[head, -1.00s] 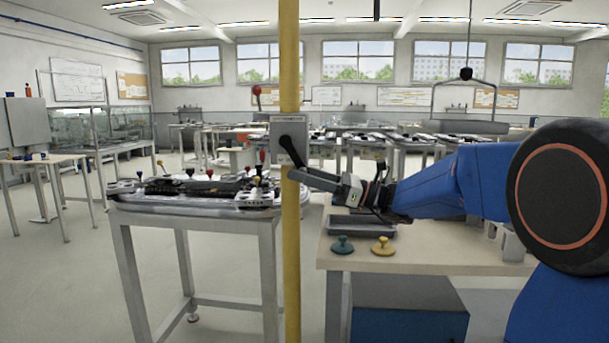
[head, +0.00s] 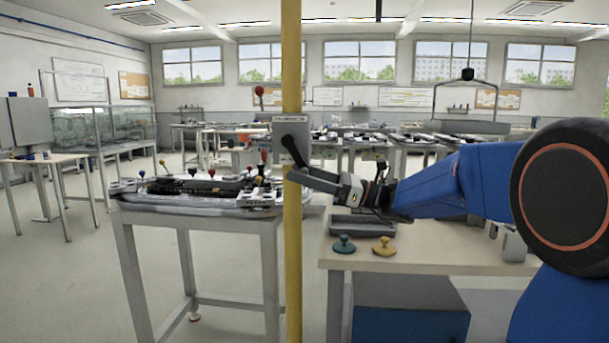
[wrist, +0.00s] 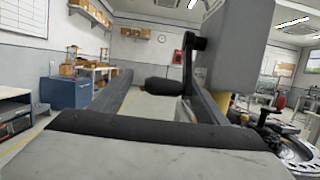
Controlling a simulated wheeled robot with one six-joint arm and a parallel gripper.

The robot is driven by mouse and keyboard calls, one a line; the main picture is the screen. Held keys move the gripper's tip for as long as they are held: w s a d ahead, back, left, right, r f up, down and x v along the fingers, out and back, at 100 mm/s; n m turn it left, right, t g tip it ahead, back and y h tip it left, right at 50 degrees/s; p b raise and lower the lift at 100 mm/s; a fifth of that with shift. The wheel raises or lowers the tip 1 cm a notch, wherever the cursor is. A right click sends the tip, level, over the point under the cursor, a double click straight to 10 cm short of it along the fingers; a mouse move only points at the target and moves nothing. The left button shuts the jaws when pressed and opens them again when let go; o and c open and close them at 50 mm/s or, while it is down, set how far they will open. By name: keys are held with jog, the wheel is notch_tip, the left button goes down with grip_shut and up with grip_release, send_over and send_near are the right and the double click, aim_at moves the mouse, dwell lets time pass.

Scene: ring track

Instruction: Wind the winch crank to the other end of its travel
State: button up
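The winch is a grey box (head: 292,132) on a yellow post, with a black crank arm (head: 294,152) slanting down and right from its hub. In the wrist view the winch box (wrist: 238,45) is at upper right, and the crank's black handle (wrist: 163,87) points left from the crank arm. My gripper (head: 300,176) is at the crank's lower end in the head view. In the wrist view my gripper (wrist: 163,95) has its fingers spread, with the handle between or just beyond their tips. A gap shows left of the handle; I see no firm grip.
The yellow post (head: 292,250) stands close in front. A table with a track module (head: 200,192) is at left. A workbench (head: 430,258) with a grey tray (head: 362,224), a teal knob (head: 344,244) and a yellow knob (head: 384,246) lies below my arm.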

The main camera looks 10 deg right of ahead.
jog(key=shift+w+d, duration=0.2)
jog(key=shift+d, duration=0.05)
dwell(0.4)
jog(key=shift+d, duration=0.1)
jog(key=shift+d+f, duration=0.1)
jog(key=shift+d, duration=0.15)
jog(key=v, duration=1.6)
jog(key=shift+s+d, duration=0.25)
jog(key=shift+s, duration=0.05)
jog(key=shift+f, duration=0.15)
